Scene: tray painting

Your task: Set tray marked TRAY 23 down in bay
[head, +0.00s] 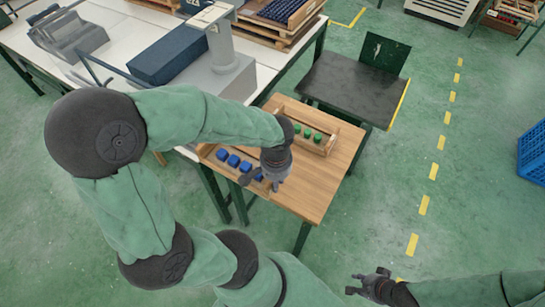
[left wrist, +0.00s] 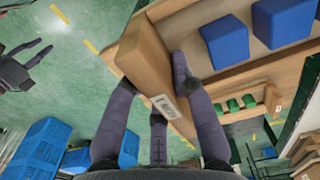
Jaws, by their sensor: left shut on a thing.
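A wooden tray (head: 226,169) with several blue blocks is at the left side of the wooden table top (head: 310,205). My left gripper (head: 272,183) is at its right end. In the left wrist view its fingers (left wrist: 158,100) are shut on the tray's end wall (left wrist: 148,62). A white label (left wrist: 163,106) on that wall is partly hidden and I cannot read its number. I cannot tell whether the tray touches the table. No bay marking is clear. My right gripper (head: 370,284) is open and empty, low over the floor.
A second wooden tray (head: 322,149) with green blocks stands at the table's back. A dark-topped stand (head: 350,88) is behind it. A white workbench (head: 130,40) with grey equipment is at the back left. The table's front right is bare. A blue crate (head: 533,150) is far right.

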